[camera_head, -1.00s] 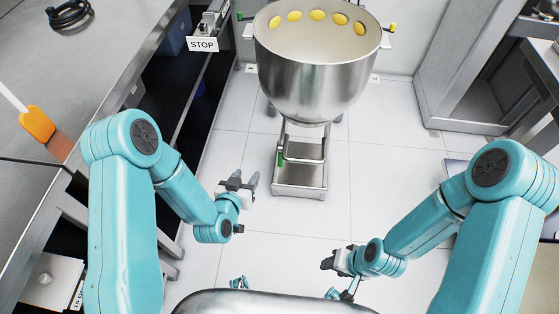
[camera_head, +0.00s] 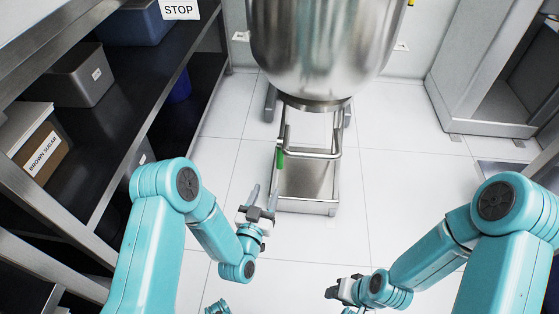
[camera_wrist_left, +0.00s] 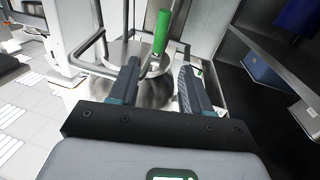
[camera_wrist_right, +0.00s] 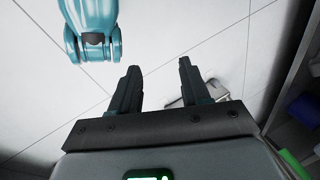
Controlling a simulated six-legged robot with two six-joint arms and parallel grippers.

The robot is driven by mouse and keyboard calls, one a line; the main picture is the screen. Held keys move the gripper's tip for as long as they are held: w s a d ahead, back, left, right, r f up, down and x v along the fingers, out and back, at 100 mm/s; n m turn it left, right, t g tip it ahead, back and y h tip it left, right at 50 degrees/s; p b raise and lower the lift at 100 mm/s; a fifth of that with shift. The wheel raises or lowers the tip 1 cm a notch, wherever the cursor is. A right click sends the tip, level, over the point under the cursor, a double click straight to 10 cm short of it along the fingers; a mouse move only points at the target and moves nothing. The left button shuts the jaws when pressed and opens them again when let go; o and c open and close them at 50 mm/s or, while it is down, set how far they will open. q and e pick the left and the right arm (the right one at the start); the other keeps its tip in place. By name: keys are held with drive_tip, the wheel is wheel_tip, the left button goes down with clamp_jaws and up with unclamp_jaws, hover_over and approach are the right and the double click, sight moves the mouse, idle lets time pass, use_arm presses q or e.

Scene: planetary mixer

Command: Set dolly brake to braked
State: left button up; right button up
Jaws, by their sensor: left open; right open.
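The dolly (camera_head: 303,206) stands on the floor under a large steel bowl (camera_head: 322,50). A green grip (camera_head: 280,158), seemingly the brake handle, is at the left side of its frame. My left gripper (camera_head: 263,194) is open and empty, just in front and left of the grip, not touching it. In the left wrist view the green grip (camera_wrist_left: 162,32) stands tilted beyond my open fingers (camera_wrist_left: 158,66), roughly between them. My right gripper (camera_head: 332,293) is low at the front. In the right wrist view it is open and empty (camera_wrist_right: 158,65) over the floor.
A shelf rack (camera_head: 145,98) with bins and a brown sugar box (camera_head: 40,150) stands on the left. A steel cabinet frame (camera_head: 480,110) stands at the right back. White tiled floor (camera_head: 400,190) right of the dolly is clear.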

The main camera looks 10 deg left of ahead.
sight(279, 159)
use_arm(q)
drive_tip(key=w+b, duration=0.1)
drive_tip(key=w, duration=0.3)
drive_tip(key=w+d+b, duration=0.1)
drive_tip(key=w+b, duration=0.1)
drive_tip(key=w, duration=0.3)
drive_tip(key=w+d+b, duration=0.1)
drive_tip(key=w, duration=0.3)
drive_tip(key=shift+w+d, duration=0.25)
drive_tip(key=shift+w, duration=0.1)
drive_tip(key=shift+w+d, duration=0.1)
drive_tip(key=shift+w, duration=0.35)
use_arm(e)
drive_tip(key=shift+t, duration=0.7)
drive_tip(key=w+f, duration=0.2)
drive_tip(key=f, duration=0.1)
drive_tip(key=w+f, duration=0.1)
drive_tip(key=shift+w+d+f, duration=0.1)
drive_tip(key=shift+d+f, duration=0.3)
